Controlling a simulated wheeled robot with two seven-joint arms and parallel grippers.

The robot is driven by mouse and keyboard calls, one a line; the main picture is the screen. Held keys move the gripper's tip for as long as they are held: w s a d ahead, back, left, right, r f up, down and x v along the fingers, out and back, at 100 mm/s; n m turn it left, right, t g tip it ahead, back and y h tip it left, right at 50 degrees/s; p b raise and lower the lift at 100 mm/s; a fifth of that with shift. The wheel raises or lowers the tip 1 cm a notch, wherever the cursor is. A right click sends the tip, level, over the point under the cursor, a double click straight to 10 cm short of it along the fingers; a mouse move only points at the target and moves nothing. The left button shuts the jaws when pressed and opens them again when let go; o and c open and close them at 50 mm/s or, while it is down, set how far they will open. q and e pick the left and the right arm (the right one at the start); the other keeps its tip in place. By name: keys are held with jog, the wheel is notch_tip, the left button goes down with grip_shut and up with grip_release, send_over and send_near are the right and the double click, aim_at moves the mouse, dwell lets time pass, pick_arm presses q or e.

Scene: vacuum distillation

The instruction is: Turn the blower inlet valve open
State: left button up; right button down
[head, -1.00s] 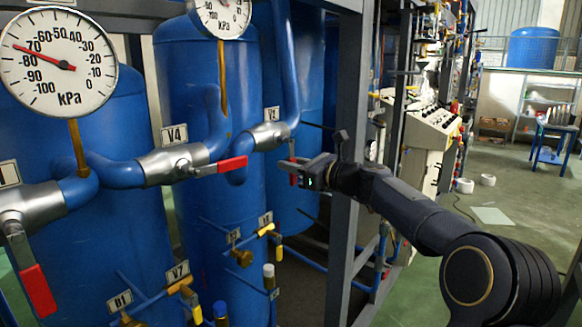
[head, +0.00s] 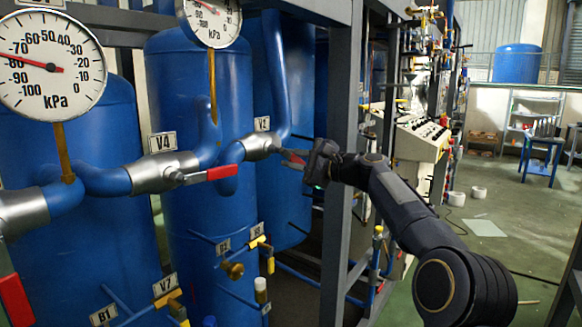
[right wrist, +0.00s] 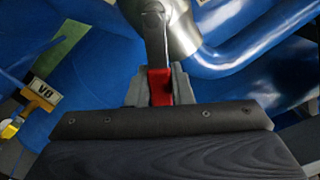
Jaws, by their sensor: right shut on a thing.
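The valve held by my right gripper has a silver body (head: 257,146) on a blue pipe, below a small label (head: 262,124) that is hard to read. Its lever (head: 285,153) points right and slightly down. My right gripper (head: 301,160) is shut on the lever's red handle. In the right wrist view, the red handle (right wrist: 159,87) sits between the grey fingers of the gripper (right wrist: 160,95), and the silver valve body (right wrist: 165,22) is above. Which valve is the blower inlet is not marked. My left gripper is out of view.
The V4 valve (head: 163,172) at left has a red lever (head: 221,173) pointing right. Another red lever (head: 14,300) hangs down at far left. Pressure gauges (head: 48,66) stand above the blue tanks (head: 185,240). A grey frame post (head: 341,190) stands close beside my right gripper.

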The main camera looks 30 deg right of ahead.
jog(key=n, duration=0.1)
jog(key=r+n, duration=0.1)
jog(key=n, duration=0.1)
jog(key=shift+w+d+r, duration=0.15)
jog(key=shift+d+r, duration=0.05)
jog(key=shift+d, duration=0.15)
jog(key=shift+r+n, duration=0.5)
jog(key=shift+n, duration=0.7)
jog(key=c, duration=1.3)
grip_release()
jog(key=shift+r, duration=0.1)
jog(key=shift+d, duration=0.1)
jog(key=b+v, duration=0.2)
jog(key=v, duration=0.5)
jog(key=shift+s+d, duration=0.1)
jog(key=shift+s, duration=0.3)
